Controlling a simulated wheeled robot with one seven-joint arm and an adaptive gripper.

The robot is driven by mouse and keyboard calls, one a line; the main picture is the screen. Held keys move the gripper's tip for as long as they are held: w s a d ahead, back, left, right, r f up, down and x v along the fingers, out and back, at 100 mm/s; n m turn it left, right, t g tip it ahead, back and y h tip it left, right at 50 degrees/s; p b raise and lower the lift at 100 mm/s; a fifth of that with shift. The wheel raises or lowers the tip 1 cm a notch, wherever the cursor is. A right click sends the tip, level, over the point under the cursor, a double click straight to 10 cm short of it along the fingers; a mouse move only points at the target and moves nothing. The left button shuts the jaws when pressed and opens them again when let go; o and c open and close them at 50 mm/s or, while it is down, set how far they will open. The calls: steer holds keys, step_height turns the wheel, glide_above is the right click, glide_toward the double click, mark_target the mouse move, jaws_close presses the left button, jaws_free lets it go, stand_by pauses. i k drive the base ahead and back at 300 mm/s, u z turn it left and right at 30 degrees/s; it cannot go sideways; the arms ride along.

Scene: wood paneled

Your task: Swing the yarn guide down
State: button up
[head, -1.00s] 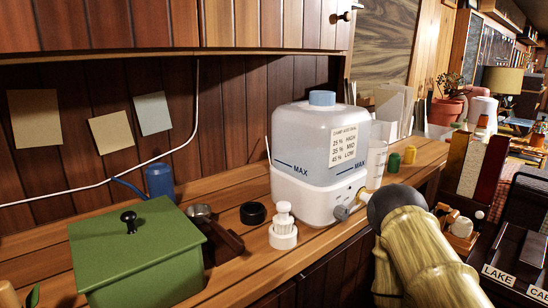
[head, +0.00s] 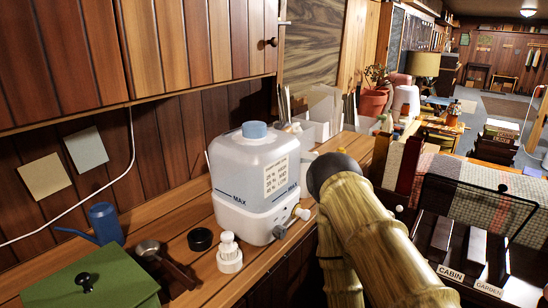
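I cannot pick out a yarn guide with certainty. A thin black wire frame (head: 482,178) stands up behind the labelled dark rack at the right; I cannot tell whether it is the guide. My bamboo-textured arm rises from the bottom middle and ends in a dark rounded joint in front of the counter. My gripper does not show in the head view.
A dark rack (head: 470,235) bears CABIN and GARDEN labels. Open floor lies far right.

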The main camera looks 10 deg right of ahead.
mark_target(399, 208)
steer(key=z, duration=1.1)
